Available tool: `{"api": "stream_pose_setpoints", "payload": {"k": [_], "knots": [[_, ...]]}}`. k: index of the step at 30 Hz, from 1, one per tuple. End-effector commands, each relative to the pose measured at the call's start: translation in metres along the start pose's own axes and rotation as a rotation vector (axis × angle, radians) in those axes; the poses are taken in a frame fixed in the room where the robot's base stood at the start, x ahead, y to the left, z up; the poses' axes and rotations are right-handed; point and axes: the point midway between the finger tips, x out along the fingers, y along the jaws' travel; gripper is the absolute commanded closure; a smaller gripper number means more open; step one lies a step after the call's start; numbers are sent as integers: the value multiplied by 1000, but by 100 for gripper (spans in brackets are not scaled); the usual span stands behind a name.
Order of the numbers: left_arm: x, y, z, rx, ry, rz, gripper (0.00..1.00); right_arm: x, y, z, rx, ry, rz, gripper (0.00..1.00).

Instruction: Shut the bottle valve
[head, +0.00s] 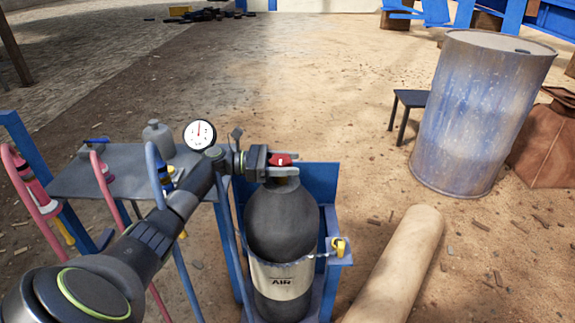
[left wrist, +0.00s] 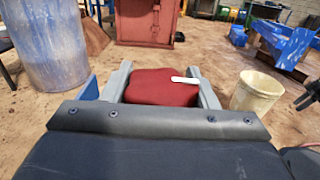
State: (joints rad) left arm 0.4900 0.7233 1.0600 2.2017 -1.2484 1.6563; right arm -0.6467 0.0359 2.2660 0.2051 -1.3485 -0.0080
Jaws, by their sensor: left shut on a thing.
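A dark grey air bottle (head: 281,222) with a white AIR label stands upright in a blue holder (head: 320,180). Its valve has a red knob (head: 279,159) with a white mark on top. My left gripper (head: 280,163) reaches in from the left and is shut on the red knob. In the left wrist view the red knob (left wrist: 162,87) sits between the two grey fingers, its white mark pointing right. The valve body under the knob is mostly hidden by the gripper. A round white gauge (head: 199,134) with a red needle shows just left of the bottle.
A grey side table (head: 120,172) with hoses and a small grey bottle (head: 158,138) stands left of the air bottle. A yellow-and-grey padlock (head: 339,246) hangs at the holder's right. A tan roll (head: 400,265) lies at right, and a blue drum (head: 482,110) stands behind it.

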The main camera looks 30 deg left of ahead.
Motion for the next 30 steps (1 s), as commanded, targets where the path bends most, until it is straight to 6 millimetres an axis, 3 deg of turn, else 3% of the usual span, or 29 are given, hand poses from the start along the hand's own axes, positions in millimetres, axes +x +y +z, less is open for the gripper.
{"api": "stream_pose_setpoints", "payload": {"k": [7,8,13,23,27,30], "knots": [[1,1,3,3,-3,0,69,0,0,0,0,0,0,45],[1,0,3,3,-3,0,45,0,0,0,0,0,0,45],[0,0,2,2,-2,0,25,0,0,0,0,0,0,45],[0,0,5,1,-1,0,25,-2,0,0,0,-1,3,45],[0,0,26,4,-1,-1,25,-3,3,1,0,-13,17,45],[0,0,46,6,0,-2,25,8,6,6,5,-50,27,45]]}}
